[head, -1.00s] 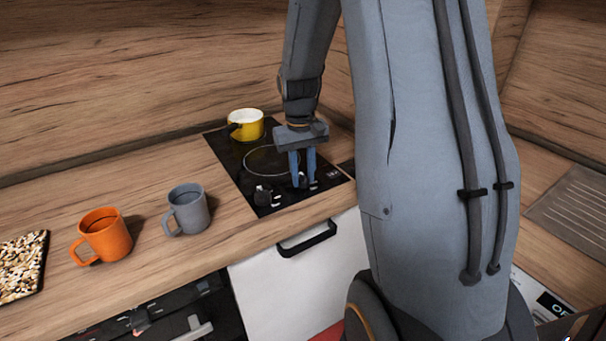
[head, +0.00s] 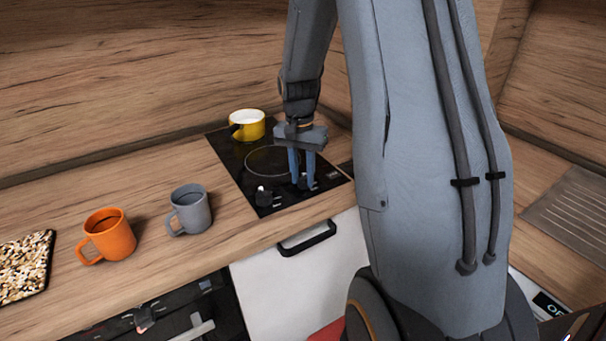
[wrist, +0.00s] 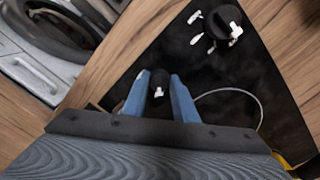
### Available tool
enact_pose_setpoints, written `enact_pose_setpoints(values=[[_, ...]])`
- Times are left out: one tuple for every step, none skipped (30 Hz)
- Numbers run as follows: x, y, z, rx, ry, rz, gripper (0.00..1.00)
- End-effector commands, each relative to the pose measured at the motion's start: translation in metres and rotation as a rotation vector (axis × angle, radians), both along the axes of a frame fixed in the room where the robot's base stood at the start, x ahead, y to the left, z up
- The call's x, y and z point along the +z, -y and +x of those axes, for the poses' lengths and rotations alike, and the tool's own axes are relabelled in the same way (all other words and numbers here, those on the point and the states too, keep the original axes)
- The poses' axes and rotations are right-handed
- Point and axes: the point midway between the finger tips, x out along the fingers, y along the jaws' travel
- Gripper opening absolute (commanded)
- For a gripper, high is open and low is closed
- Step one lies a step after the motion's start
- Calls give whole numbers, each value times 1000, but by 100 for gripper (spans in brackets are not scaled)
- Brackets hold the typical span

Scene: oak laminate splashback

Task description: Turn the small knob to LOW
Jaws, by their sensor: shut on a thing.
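The small knob (wrist: 159,82) is a dark cap with a white mark, seen between my two blue fingers in the wrist view. My gripper (head: 302,186) points down at the front of the black cooktop (head: 232,152), and it also shows in the wrist view (wrist: 158,84). It is shut on the small knob. The fingers mostly hide the knob in the head view. I cannot read any LOW label or tell which setting the knob points to. A larger black knob (wrist: 224,22) with white marks around it stands apart from my fingers; it is left of them in the head view (head: 263,195).
A yellow pot (head: 248,126) stands at the back of the cooktop. A grey mug (head: 190,211), an orange mug (head: 110,236) and a speckled board (head: 24,266) sit on the wooden counter to the left. A black handle (head: 307,239) juts from the white front below.

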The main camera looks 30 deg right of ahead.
Motion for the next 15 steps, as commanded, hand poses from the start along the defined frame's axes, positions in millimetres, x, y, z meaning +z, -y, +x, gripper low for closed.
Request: enact_pose_setpoints(values=[[1, 1, 1, -23, 3, 0, 3], [1, 1, 1, -38, 3, -1, 3], [1, 1, 1, -54, 3, -1, 3], [1, 1, 1, -67, 3, -1, 3], [1, 1, 1, -76, 3, -1, 3], [1, 1, 1, -89, 3, -1, 3], [1, 1, 1, -98, 3, -1, 3], [1, 1, 1, -104, 3, -1, 3], [1, 1, 1, -112, 3, -1, 3], [1, 1, 2, -117, 3, -1, 3], [1, 1, 2, -121, 3, -1, 3], [1, 1, 2, -126, 3, -1, 3], [1, 1, 2, -128, 3, -1, 3], [1, 1, 2, -130, 3, -1, 3], [1, 1, 2, -131, 3, -1, 3]])
